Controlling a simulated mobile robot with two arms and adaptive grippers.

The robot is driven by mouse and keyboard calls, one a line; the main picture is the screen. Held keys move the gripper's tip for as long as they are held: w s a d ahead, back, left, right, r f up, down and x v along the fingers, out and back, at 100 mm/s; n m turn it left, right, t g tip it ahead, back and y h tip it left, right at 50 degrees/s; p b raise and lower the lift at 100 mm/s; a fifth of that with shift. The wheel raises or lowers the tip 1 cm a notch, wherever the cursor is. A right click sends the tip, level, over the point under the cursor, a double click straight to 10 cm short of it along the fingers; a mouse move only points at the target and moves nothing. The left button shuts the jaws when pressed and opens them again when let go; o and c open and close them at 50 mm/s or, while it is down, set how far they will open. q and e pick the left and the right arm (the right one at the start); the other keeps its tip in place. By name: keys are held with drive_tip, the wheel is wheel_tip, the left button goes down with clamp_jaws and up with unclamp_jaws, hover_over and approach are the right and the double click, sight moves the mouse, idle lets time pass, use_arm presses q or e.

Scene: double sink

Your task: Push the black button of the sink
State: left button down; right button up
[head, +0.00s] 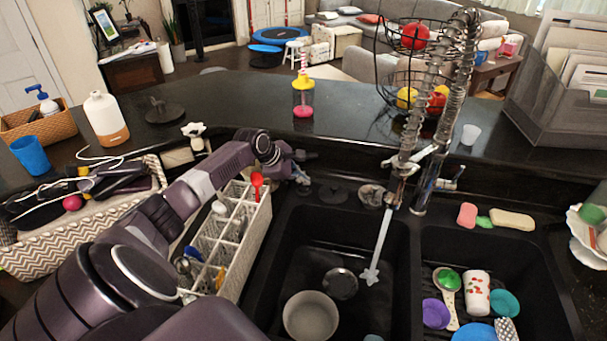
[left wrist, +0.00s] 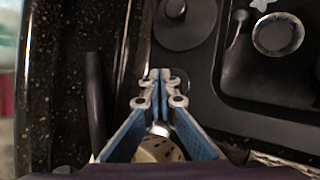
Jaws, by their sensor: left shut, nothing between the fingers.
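My left gripper (head: 302,180) is over the back left rim of the black double sink (head: 340,215). In the left wrist view its blue-sided fingers (left wrist: 160,75) are shut, tips together, with nothing between them. A small dark round piece, seemingly the black button (left wrist: 181,78), lies just beside and partly behind the tips; I cannot tell whether they touch it. A larger black disc with a knob (left wrist: 184,30) lies farther along the rim; it also seems to show in the head view (head: 332,193). My right gripper is not in view.
A tall coiled faucet (head: 418,140) rises right of the gripper. A white utensil caddy (head: 235,235) stands below my left arm. A grey bowl (head: 310,317) is in the left basin, and cups and dishes (head: 476,294) are in the right one.

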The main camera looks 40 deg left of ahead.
sight(303, 187)
use_arm(q)
drive_tip(key=shift+f, duration=0.65)
idle(0.7)
drive_tip(key=shift+r+p, duration=1)
drive_tip(key=shift+p, duration=0.3)
wheel_tip(303, 187, up, 3)
drive_tip(key=p, duration=0.3)
drive_tip(key=shift+p, duration=0.3)
drive_tip(key=shift+r+p, duration=0.7)
drive_tip(key=shift+r, duration=0.35)
